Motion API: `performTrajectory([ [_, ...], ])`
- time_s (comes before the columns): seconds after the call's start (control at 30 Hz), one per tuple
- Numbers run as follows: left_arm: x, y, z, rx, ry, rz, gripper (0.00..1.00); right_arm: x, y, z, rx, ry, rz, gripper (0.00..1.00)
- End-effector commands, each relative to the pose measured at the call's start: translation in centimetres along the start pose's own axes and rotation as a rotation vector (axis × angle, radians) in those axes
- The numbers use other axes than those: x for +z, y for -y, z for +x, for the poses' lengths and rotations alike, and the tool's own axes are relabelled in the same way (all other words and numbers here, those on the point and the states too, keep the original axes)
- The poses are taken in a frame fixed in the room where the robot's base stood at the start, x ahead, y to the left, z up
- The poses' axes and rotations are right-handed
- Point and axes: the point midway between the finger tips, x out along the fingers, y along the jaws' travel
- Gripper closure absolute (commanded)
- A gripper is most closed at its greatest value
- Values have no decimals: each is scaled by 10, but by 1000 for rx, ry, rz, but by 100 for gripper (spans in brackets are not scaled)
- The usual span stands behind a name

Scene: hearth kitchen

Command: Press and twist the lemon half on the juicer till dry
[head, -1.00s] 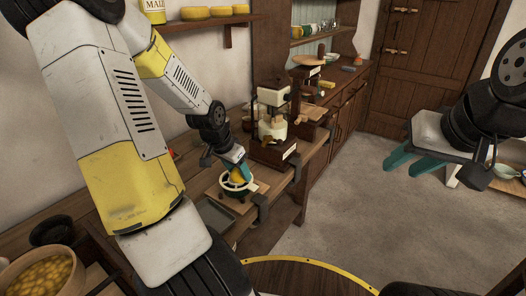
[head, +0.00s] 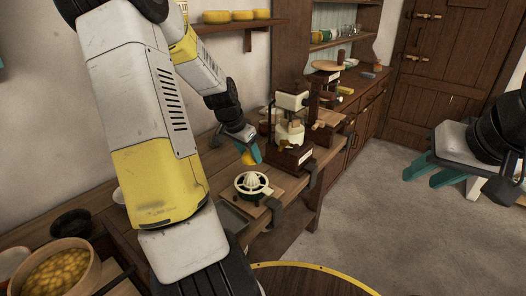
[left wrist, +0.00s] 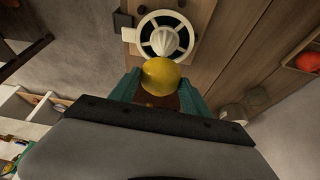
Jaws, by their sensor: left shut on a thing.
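The juicer (head: 253,184), a pale ribbed cone in a round dark-green and white dish, sits on a wooden board (head: 277,189) at the counter edge. Its cone is bare and shows in the left wrist view (left wrist: 163,40). My left gripper (head: 252,153) is shut on the yellow lemon half (head: 247,159) and holds it above and behind the juicer, apart from it. In the left wrist view the lemon half (left wrist: 160,76) sits between the teal fingers; its cut face is hidden. My right gripper (head: 432,171) is open and empty over the floor at the right.
A cream and wood press-like device (head: 290,130) stands just right of the lemon half. Dark clamps (head: 275,213) grip the counter's front edge. A grey tray (head: 232,217) lies in front of the juicer, and a bowl of yellow pieces (head: 62,271) stands at lower left.

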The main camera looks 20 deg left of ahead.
Motion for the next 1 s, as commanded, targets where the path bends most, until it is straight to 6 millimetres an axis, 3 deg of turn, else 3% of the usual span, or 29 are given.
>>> performTrajectory([
  [0.5,17,-1,39,2,2,0,87,0,0,0,0,0,0,64],
  [1.0,19,0,44,0,0,0,87,0,0,0,0,0,0,64],
])
